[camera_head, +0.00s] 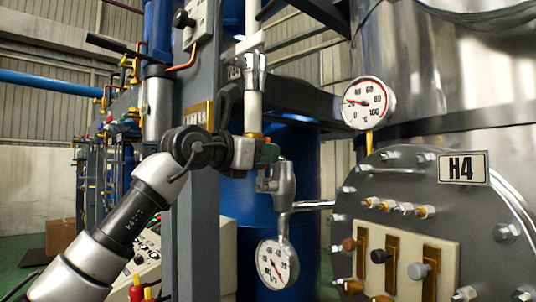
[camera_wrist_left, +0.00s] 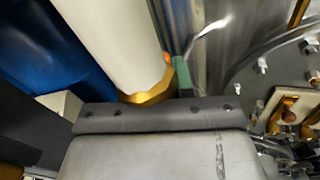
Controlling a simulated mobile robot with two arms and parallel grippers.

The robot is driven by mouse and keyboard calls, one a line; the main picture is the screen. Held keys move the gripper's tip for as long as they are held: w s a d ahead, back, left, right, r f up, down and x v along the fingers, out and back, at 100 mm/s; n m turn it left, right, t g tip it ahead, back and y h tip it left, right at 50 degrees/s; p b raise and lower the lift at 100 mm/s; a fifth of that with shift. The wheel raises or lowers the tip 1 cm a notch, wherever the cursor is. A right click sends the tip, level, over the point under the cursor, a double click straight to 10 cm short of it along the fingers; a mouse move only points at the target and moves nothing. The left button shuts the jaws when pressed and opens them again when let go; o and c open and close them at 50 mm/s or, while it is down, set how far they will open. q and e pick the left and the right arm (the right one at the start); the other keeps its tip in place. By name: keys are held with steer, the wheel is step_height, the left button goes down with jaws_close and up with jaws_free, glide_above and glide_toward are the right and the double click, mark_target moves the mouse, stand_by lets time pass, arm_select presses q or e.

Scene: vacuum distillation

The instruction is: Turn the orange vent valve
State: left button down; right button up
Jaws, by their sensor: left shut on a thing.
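My left gripper (camera_head: 266,153) reaches in from the left to the lower end of a white vertical pipe (camera_head: 253,95). It is shut at the valve there, and the valve's handle is mostly hidden by the jaws. A brass-orange collar (camera_head: 253,135) shows at the pipe's foot just above the gripper. In the left wrist view the collar (camera_wrist_left: 150,95) lies past the wrist housing, and a small orange bit (camera_wrist_left: 167,58) shows beside a green finger (camera_wrist_left: 183,76). My right gripper is in neither view.
A metal elbow pipe (camera_head: 283,185) with a lower gauge (camera_head: 277,264) hangs just below the gripper. An upper gauge (camera_head: 368,103) and the grey flange marked H4 (camera_head: 463,167) stand right. A grey column (camera_head: 195,230) stands close behind my arm.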

arm_select(q)
steer(key=shift+w+a+n, duration=0.15)
steer(key=shift+w+n, duration=0.05)
steer(key=shift+n, duration=0.2)
steer(key=c, duration=1)
jaws_free()
steer(key=shift+o, duration=0.2)
steer(key=shift+a, duration=0.1)
steer(key=b+v, duration=0.5)
steer(key=v, duration=0.5)
steer(key=shift+s+a, duration=0.2)
steer(key=shift+s, duration=0.05)
